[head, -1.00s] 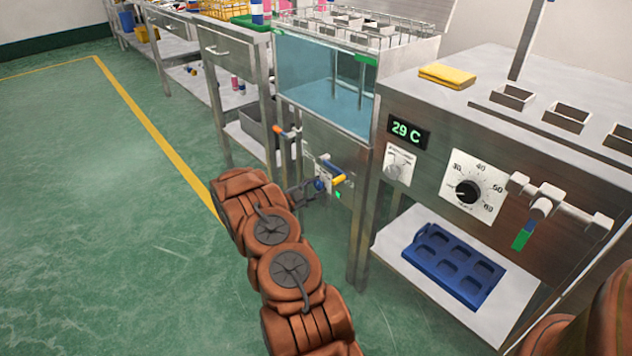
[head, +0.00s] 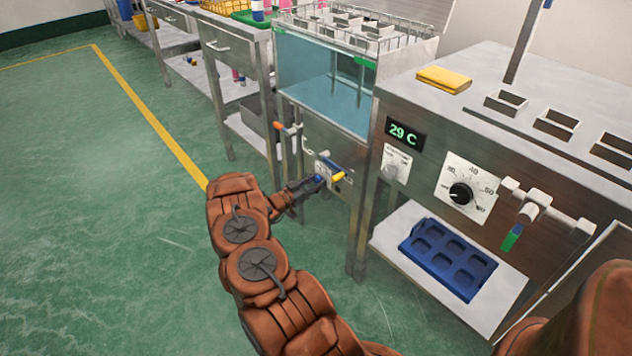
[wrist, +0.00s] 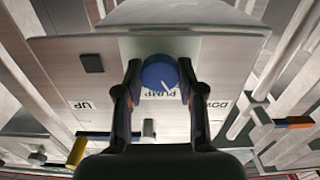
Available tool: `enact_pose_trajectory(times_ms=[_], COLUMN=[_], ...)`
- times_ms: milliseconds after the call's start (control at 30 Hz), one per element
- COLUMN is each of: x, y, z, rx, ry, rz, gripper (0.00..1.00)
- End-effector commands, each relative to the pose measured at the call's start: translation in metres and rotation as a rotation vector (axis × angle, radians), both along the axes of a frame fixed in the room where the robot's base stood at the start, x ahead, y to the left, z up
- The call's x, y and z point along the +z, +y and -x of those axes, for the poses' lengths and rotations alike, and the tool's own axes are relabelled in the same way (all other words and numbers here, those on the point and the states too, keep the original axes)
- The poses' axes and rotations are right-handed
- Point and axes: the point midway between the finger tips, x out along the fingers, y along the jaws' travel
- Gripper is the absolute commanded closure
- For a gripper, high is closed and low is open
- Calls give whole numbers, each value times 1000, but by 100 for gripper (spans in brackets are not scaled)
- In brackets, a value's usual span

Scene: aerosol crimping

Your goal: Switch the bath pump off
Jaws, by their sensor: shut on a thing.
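The pump knob (wrist: 160,76) is a round blue knob with a white pointer line, on a plate marked "PUMP" under the water bath. In the wrist view my gripper (wrist: 159,85) has its two dark fingers on either side of the knob, shut on it. The pointer line sits at a slant in the wrist view. In the head view my gripper (head: 315,183) reaches the panel below the bath (head: 322,85), and the knob is mostly hidden there by the fingers.
A yellow-handled lever (head: 338,178) sits just right of my gripper, and an orange-tipped valve (head: 279,126) is up and left. The bench with the 29 C display (head: 404,133) stands right, a blue tray (head: 447,259) on its shelf. Green floor at left is clear.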

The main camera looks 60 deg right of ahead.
Motion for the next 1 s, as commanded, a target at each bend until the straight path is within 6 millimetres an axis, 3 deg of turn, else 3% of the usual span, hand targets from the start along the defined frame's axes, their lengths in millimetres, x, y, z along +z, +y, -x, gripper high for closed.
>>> enact_pose_trajectory(times_ms=[667, 700, 900, 1000], x=[-2, -2, -1, -1], y=[0, 0, 0, 0], z=[2, 2, 1, 1], rx=[-4, -4, -2, -2], ry=[58, 58, 56, 55], rz=[-20, -20, -19, -17], gripper=[97, 58, 37, 36])
